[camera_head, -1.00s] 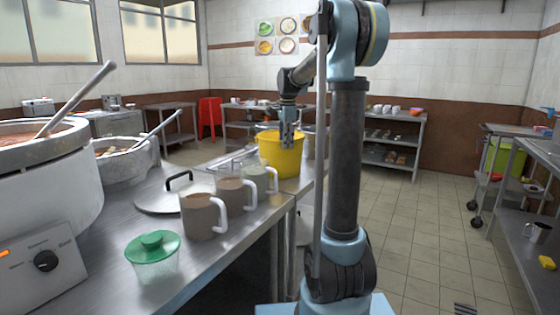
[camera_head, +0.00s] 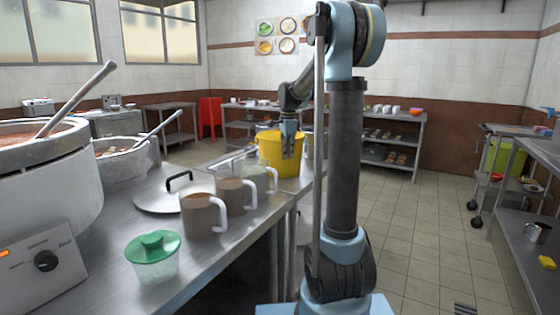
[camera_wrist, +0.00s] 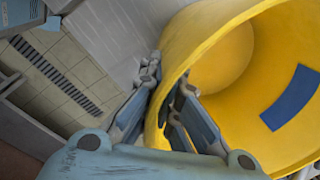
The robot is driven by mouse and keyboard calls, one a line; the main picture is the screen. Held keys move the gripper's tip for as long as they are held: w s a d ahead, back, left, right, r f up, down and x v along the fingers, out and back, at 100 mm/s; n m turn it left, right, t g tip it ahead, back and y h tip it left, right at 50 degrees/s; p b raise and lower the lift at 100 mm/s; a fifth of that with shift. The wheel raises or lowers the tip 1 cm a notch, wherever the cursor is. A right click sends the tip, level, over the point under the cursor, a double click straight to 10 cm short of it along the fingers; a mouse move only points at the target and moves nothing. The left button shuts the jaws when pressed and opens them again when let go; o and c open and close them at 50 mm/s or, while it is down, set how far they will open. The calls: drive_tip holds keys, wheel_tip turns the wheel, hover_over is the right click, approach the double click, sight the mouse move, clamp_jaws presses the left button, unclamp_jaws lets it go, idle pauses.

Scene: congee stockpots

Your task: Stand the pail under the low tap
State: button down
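The yellow pail (camera_head: 270,158) stands upright at the far end of the steel counter, beyond the mugs. My gripper (camera_head: 291,153) points down at the pail's near right rim. In the wrist view the pail (camera_wrist: 250,50) fills the right side, with a blue patch on its inner wall. My gripper (camera_wrist: 168,82) straddles the rim there, one finger outside the wall and one inside. The fingers look parted, with the wall between them; a firm hold on it does not show. I cannot make out the low tap in either view.
Mugs (camera_head: 205,215) with white handles, a lid (camera_head: 170,195) and a green-lidded tub (camera_head: 153,260) stand on the counter (camera_head: 235,250) before the pail. Large pots (camera_head: 40,190) are at left. A steel bench (camera_head: 525,240) is at right. The tiled floor (camera_head: 420,235) between is clear.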

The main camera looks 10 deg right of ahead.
drive_tip(key=shift+r, duration=0.15)
wheel_tip(320, 180, up, 18)
idle(0.7)
